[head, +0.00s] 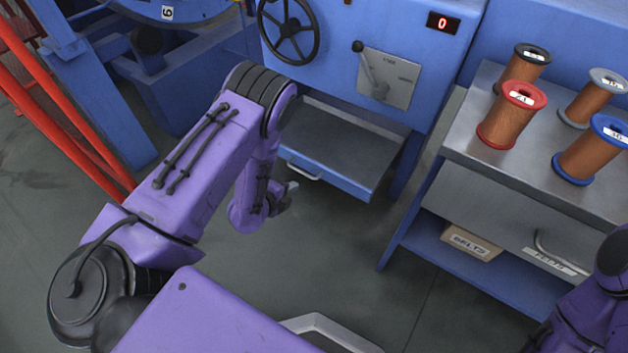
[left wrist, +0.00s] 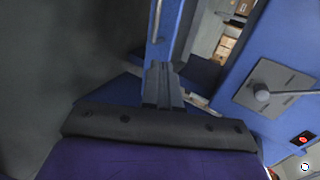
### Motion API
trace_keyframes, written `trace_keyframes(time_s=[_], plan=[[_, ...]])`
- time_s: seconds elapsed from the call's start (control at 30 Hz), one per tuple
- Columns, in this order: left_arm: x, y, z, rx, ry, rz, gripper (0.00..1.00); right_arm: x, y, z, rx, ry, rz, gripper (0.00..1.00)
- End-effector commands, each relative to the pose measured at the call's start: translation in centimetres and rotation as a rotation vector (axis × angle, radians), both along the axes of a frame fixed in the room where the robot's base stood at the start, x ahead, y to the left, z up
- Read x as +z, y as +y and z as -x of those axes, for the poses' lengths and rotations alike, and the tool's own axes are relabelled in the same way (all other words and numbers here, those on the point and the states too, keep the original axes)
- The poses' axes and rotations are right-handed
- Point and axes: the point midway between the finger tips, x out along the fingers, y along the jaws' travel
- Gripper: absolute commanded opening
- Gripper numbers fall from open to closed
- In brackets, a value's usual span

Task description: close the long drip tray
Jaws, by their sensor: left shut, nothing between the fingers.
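The long drip tray (head: 340,148) is a shallow grey tray with a blue front, sticking out under the blue machine cabinet in the head view. Its small light handle (head: 303,171) is on the front face. My left gripper (head: 290,188) is shut and empty, close in front of the tray's blue front, near the handle. In the left wrist view the closed fingers (left wrist: 162,82) point at the blue tray front (left wrist: 166,38), where the handle (left wrist: 157,20) shows as a thin bar. I cannot tell whether the fingers touch the front. My right gripper is not clearly visible.
A bench (head: 470,120) with several copper wire spools stands at the right, with a belts box (head: 470,243) on its lower shelf. A lever plate (head: 388,78) and handwheel (head: 289,30) are above the tray. Red rails (head: 60,125) stand at the left. Floor before the tray is clear.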

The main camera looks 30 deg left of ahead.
Motion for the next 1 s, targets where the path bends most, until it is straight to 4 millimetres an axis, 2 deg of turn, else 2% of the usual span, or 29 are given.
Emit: trace_keyframes(time_s=[0.47, 0.6, 0.8, 1.0], plan=[[-5.1, -0.6, -8.3, 0.005, 0.000, 0.003, 0.00, -3.6, 0.0, 0.0, 0.000, 0.000, 0.000, 0.72], [-4.8, -0.8, -10.6, 0.006, -0.001, 0.003, 0.00, -4.2, 0.0, 0.0, 0.000, 0.000, 0.000, 0.72], [-4.6, -0.9, -12.0, 0.006, 0.002, 0.004, 0.00, -4.5, 0.0, 0.0, -0.001, 0.001, -0.001, 0.72], [-4.5, -0.9, -12.1, 0.005, 0.003, 0.003, 0.00, -4.4, 0.0, 0.0, -0.001, 0.001, -0.001, 0.72]])
